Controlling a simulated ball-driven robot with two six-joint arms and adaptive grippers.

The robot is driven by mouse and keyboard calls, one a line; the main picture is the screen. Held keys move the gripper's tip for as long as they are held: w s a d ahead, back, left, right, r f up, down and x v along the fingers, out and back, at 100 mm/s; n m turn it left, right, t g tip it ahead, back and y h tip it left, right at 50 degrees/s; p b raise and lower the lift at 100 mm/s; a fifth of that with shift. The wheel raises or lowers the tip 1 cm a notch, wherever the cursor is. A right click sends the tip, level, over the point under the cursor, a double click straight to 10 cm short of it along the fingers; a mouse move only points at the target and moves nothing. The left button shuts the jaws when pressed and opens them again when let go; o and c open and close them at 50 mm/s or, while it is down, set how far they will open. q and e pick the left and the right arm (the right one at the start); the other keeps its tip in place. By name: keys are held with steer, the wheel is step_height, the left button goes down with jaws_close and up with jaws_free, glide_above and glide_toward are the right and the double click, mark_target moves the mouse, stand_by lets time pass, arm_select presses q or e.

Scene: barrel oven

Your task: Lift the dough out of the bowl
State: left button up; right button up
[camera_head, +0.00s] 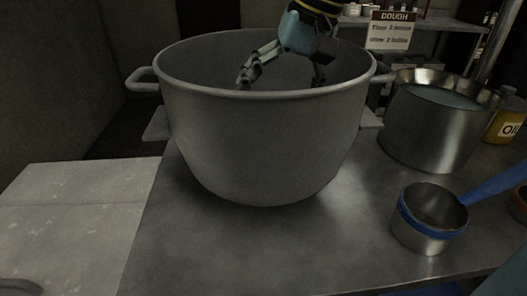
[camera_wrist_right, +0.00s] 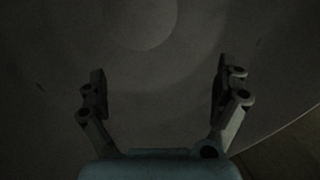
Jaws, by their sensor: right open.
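The large grey bowl (camera_head: 262,140) with side handles stands on the metal table. My right gripper (camera_head: 281,84) reaches down into the bowl's mouth from above, its fingers spread and partly below the rim. In the right wrist view my right gripper (camera_wrist_right: 160,72) is open with nothing between its fingers. Beyond it, the bowl's inside (camera_wrist_right: 60,50) is dark, with a faint paler round patch near the top. I cannot tell whether this is dough or the bowl's floor. In the head view the near wall hides the bowl's bottom. My left gripper is not in view.
A steel pot (camera_head: 432,135) of liquid stands right of the bowl. A blue-handled measuring cup (camera_head: 428,228) is in front of it. An oil container (camera_head: 508,122) and a dough sign (camera_head: 391,31) are behind.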

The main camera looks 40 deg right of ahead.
steer(key=f, duration=0.1)
steer(key=f+b, duration=0.1)
steer(key=f, duration=0.1)
steer(key=shift+w+d, duration=0.15)
steer(key=shift+d, duration=0.05)
step_height(320, 180, down, 7)
steer(key=b, duration=0.4)
steer(key=shift+a+r, duration=0.1)
steer(key=shift+r, duration=0.1)
steer(key=b+x, duration=0.4)
steer(key=x, duration=0.2)
steer(key=shift+w+a+f+b, duration=0.15)
steer(key=shift+w+b, duration=0.05)
steer(key=shift+b, duration=0.2)
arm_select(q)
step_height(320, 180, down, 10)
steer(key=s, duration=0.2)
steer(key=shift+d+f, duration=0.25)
arm_select(e)
steer(key=c, duration=1.7)
